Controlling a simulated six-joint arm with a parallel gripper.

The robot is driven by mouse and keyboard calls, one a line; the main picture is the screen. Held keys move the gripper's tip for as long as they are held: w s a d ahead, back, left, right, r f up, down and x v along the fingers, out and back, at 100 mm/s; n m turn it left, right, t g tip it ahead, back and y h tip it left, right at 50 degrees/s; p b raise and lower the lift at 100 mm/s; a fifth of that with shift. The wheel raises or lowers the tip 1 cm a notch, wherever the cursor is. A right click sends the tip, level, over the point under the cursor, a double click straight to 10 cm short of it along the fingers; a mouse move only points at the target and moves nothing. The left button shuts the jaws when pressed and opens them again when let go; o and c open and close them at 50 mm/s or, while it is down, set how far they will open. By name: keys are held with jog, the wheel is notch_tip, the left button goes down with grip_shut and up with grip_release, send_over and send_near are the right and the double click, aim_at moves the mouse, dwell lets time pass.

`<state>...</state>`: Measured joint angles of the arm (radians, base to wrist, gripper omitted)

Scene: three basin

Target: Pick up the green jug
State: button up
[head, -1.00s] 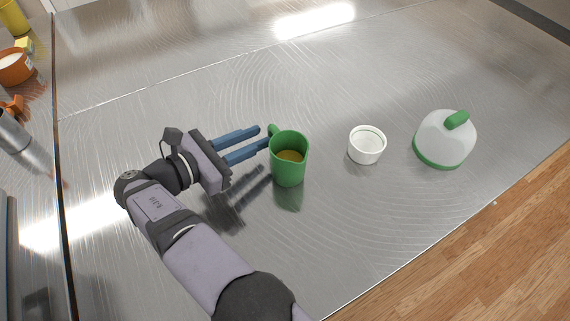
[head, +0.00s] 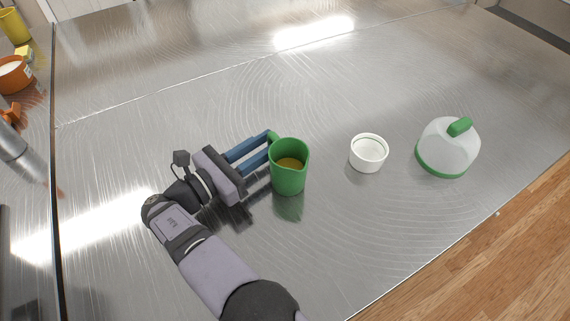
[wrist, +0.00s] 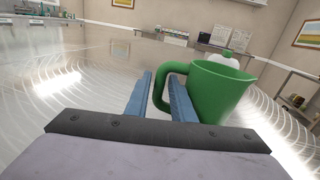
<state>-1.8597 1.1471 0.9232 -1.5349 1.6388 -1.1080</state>
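The green jug (head: 288,177) stands upright on the metal table with a yellow-brown content visible inside. Its handle is on the far left side in the head view. My gripper (head: 269,146) is open beside the jug, with its blue fingers reaching to the handle side. In the wrist view the green jug (wrist: 218,92) is right of the fingers, and its handle sits in the gap between the two fingers of my gripper (wrist: 163,90). I cannot tell whether a finger touches the jug.
A white bowl (head: 368,154) stands to the right of the jug. Farther right is a white, green-rimmed container with a green handle (head: 447,147). An orange pot (head: 14,75) is at the far left. The table behind the jug is clear.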

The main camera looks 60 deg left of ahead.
jog(key=shift+p+x, duration=0.55)
jog(key=shift+x, duration=2.1)
grip_shut()
jog(key=shift+r, duration=0.3)
notch_tip(320, 180, up, 9)
jog(key=b, duration=0.1)
jog(key=shift+r, duration=0.25)
